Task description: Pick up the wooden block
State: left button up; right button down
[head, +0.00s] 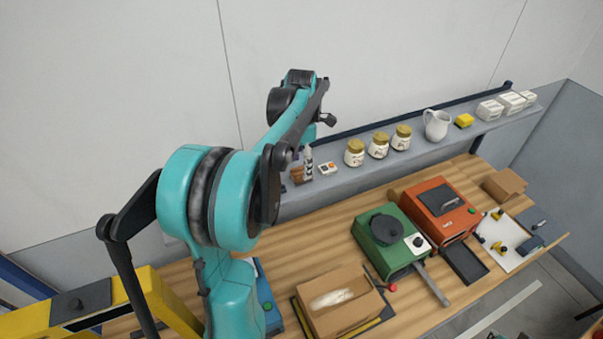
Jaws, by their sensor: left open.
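A small brown piece (297,174) that looks like the wooden block is at the left end of the wall shelf (440,150), beside a small dark-and-white bottle (308,160). It is partly hidden by my left arm, so I cannot be sure of its shape. My left gripper (327,119) is at the end of the teal arm, raised in front of the wall and above that end of the shelf. It is small and dark here, open, and appears apart from the block. My right gripper is out of view.
The shelf also holds several gold-lidded jars (379,146), a white pitcher (436,125), a yellow block (464,121) and white boxes (513,102).

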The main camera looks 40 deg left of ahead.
aim_at(301, 170)
pick_arm(q)
jog(key=f, duration=0.1)
jog(key=w+f, duration=0.1)
jog(key=f, duration=0.2)
jog(key=shift+w+a+p, duration=0.15)
jog(key=shift+a+p, duration=0.15)
jog(key=shift+p, duration=0.1)
jog(key=shift+f, duration=0.25)
jog(key=shift+s+r, duration=0.1)
jog(key=shift+s, duration=0.3)
jog(key=shift+d, duration=0.1)
jog(key=shift+c, duration=1.2)
jog(key=shift+w, duration=0.15)
jog(key=c, duration=1)
jog(key=shift+c, duration=0.2)
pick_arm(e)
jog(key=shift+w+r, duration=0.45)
